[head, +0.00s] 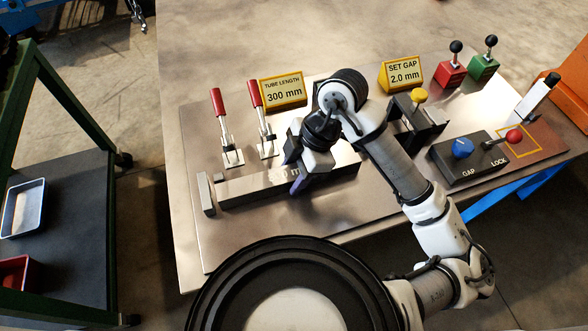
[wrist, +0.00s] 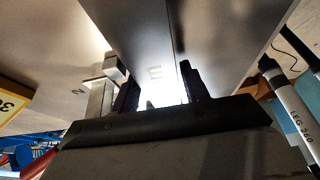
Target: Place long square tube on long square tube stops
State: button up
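The long square tube (head: 250,187), a grey metal bar with dark lettering on top, lies lengthwise near the front of the metal plate. My gripper (head: 296,168) is over its right half, fingers pointing down, one on each side of it. In the wrist view the tube (wrist: 135,30) runs between the two fingers (wrist: 158,92); whether they press on it I cannot tell. A grey upright block (head: 206,192), likely an end stop, stands by the tube's left end. Any stops under the tube are hidden, and my arm covers part of its right side.
Two red-handled clamps (head: 224,130) (head: 262,118) stand behind the tube. Yellow signs (head: 283,91) (head: 401,74) and a black fixture (head: 418,118) are farther back. A control box (head: 468,158) with blue and red knobs sits at right. A green-framed cart (head: 75,190) is at left.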

jog(key=shift+r, duration=0.1)
jog(key=b+v, duration=0.1)
jog(key=v, duration=1.1)
dwell(0.7)
